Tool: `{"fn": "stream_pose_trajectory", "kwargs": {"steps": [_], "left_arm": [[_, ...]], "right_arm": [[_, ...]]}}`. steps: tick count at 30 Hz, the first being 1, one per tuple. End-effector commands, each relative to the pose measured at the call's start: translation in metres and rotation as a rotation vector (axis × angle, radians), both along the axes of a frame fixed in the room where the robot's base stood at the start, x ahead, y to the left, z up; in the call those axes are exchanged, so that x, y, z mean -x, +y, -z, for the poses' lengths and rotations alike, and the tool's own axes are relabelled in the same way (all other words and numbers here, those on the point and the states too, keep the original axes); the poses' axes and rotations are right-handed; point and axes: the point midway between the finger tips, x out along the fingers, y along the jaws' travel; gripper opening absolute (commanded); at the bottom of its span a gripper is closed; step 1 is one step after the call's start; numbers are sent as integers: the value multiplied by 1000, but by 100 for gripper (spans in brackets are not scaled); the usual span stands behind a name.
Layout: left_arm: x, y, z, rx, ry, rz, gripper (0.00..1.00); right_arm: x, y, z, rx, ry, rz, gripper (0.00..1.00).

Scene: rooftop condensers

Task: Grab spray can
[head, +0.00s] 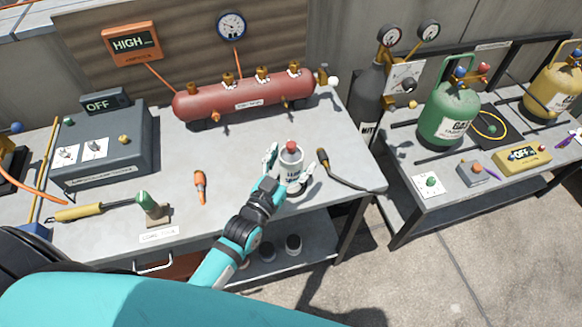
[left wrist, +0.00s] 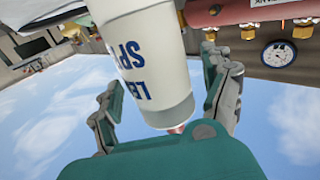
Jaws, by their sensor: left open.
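The spray can (head: 291,172) is white with dark lettering and a red top. It stands upright on the grey workbench (head: 340,140), near its front right part. My left gripper (head: 294,162) reaches in from the front, with one finger on each side of the can. The fingers are open. In the left wrist view the can (left wrist: 150,65) fills the space between the spread fingers of the gripper (left wrist: 165,90), and gaps show beside it. Whether the palm touches the can cannot be told. My right gripper is not in view.
A dark-handled tool (head: 340,173) lies close to the can's right. An orange-handled tool (head: 201,187) lies to the left. A red tank (head: 245,100) with brass valves stands behind. A green gas cylinder (head: 448,118) is on the right-hand bench.

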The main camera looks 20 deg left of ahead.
Motion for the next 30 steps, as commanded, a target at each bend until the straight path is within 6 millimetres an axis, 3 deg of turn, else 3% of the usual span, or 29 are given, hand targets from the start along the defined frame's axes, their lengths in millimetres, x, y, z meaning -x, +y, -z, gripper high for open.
{"fn": "stream_pose_trajectory", "kwargs": {"steps": [2, 18, 30], "left_arm": [[0, 0, 0, 0, 0, 0, 75], [0, 0, -2, 1, -4, 0, 6], [0, 0, -10, 1, -7, 0, 6]], "right_arm": [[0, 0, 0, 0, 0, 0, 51], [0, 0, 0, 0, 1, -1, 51], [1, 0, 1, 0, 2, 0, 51]]}}
